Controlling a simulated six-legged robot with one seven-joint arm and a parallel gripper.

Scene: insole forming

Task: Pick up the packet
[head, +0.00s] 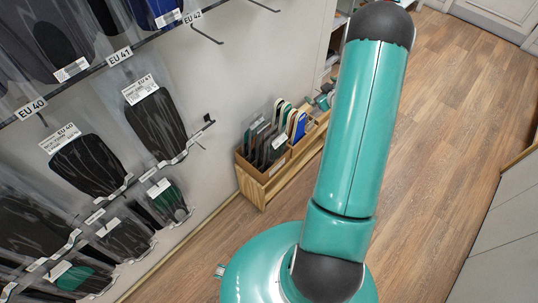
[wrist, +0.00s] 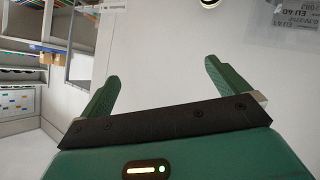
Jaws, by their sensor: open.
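Several clear packets with dark insoles hang on the wall rack at the left of the head view. One packet (head: 88,168) has a label reading EU 40. Another packet (head: 157,127) hangs up and to the right of it. A packet with a green patch (head: 168,200) hangs lower. I cannot tell which one the task means. In the wrist view, part of a clear packet (wrist: 292,20) with an EU 40 label shows at the top right corner. My gripper (wrist: 160,72) is open and empty, its green fingers apart from that packet. The head view does not show my gripper.
Rack rails (head: 117,57) with hooks stick out from the wall. A wooden box (head: 262,185) of upright insoles stands on the floor by the wall. The wooden floor (head: 440,130) at the right is clear. Shelves (wrist: 20,75) show at the left of the wrist view.

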